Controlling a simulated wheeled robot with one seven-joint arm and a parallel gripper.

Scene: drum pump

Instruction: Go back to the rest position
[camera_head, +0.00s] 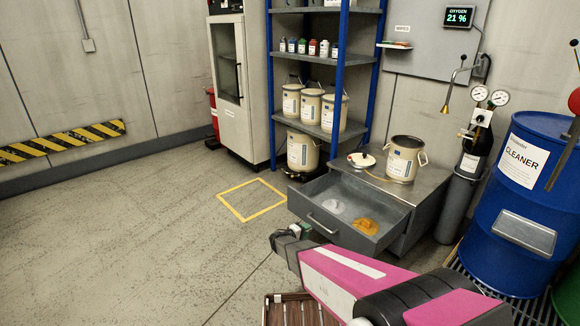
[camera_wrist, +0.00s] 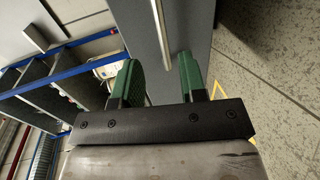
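My gripper (camera_head: 292,235) is at the end of my pink and white arm, just left of the open grey drawer (camera_head: 375,243). In the wrist view its two green fingers (camera_wrist: 160,75) stand apart with nothing held between them. The drawer's bright handle bar (camera_wrist: 160,35) shows beyond and between the fingertips. In the head view the handle (camera_head: 322,226) lies just right of my gripper; I cannot tell the exact gap. A whitish patch (camera_head: 334,207) and an orange-yellow patch (camera_head: 366,226) lie in the drawer.
An open pail (camera_head: 405,160) and a white lid-like item (camera_head: 361,159) sit on the cabinet top. A blue drum (camera_head: 515,200) and gas cylinder (camera_head: 473,160) stand right. A blue-framed shelf (camera_head: 344,85) stands behind. Floor at left is clear, with a yellow square (camera_head: 251,200).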

